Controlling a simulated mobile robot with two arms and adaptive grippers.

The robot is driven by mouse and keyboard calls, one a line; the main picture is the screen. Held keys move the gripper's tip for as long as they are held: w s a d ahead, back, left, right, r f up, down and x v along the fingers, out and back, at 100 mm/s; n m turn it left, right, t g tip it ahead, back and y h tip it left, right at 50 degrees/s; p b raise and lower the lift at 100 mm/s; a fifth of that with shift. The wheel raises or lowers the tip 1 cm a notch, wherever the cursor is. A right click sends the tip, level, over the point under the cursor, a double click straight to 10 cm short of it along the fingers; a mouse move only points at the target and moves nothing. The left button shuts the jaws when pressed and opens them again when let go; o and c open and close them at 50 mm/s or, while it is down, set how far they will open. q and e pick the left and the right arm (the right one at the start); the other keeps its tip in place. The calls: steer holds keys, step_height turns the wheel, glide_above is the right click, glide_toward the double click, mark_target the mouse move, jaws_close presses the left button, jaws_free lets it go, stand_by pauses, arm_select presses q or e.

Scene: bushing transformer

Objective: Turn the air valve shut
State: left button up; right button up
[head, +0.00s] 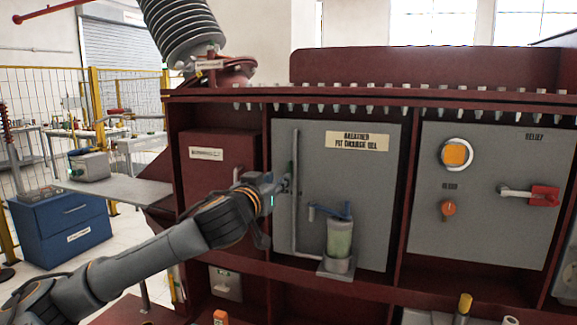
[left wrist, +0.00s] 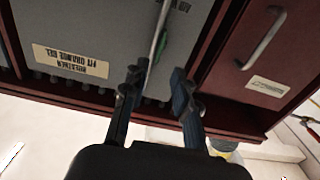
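A thin vertical grey pipe (head: 295,215) runs down the left of the grey breather panel (head: 370,180). In the left wrist view, the pipe (left wrist: 155,45) carries a small green part (left wrist: 162,46), perhaps the air valve's handle; no label confirms this. My right gripper is not in view.
The relief panel (head: 480,225) has a red-handled valve (head: 543,196) and an orange knob (head: 448,208). A dark red cabinet (head: 220,170) stands left.

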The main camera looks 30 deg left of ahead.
mark_target(289, 170)
arm_select(q)
steer(key=p+x, duration=0.2)
steer(key=x, duration=0.6)
steer(key=shift+w+p, duration=0.25)
steer(key=shift+p, duration=0.05)
jaws_close()
